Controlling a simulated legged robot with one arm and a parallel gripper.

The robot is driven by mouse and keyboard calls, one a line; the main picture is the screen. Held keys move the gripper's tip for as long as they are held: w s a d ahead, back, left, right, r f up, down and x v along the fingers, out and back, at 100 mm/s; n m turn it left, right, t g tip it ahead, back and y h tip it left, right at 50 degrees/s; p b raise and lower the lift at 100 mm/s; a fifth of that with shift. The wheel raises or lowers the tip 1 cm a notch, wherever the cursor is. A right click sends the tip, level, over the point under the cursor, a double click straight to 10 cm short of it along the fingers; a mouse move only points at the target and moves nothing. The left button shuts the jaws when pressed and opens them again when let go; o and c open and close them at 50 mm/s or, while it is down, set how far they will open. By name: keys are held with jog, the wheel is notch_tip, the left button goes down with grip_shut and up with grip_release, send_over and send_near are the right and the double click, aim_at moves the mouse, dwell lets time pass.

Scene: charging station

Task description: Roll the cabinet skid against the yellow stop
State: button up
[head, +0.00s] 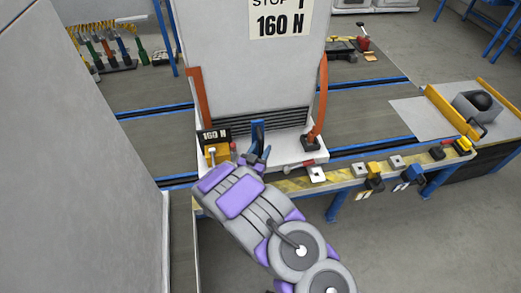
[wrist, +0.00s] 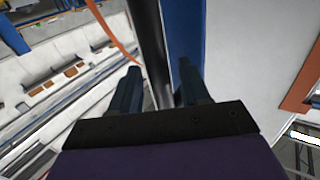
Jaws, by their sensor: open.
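The tall grey cabinet (head: 250,75) stands on a white skid (head: 285,150), with an orange strap on each side and a "160 N" sign on its front. A blue upright handle (head: 257,130) rises from the skid's front edge. My gripper (head: 256,157) is open at the base of this handle. In the wrist view a dark bar and a blue upright (wrist: 183,35) pass by my open fingers (wrist: 160,72); I cannot tell whether they touch. A yellow bar (head: 452,108) lies across the right end of the bench, apart from the skid.
A yellow block with a "160 N" plate (head: 217,153) sits on the skid's left front. A red-handled tool (head: 300,165) and several small blocks lie along the striped bench edge (head: 345,178). A grey panel (head: 80,150) closes the left side. The floor at right front is clear.

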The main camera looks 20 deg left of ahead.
jog(key=shift+w+a, duration=0.1)
jog(key=shift+w, duration=0.25)
jog(key=shift+c, duration=0.2)
grip_shut()
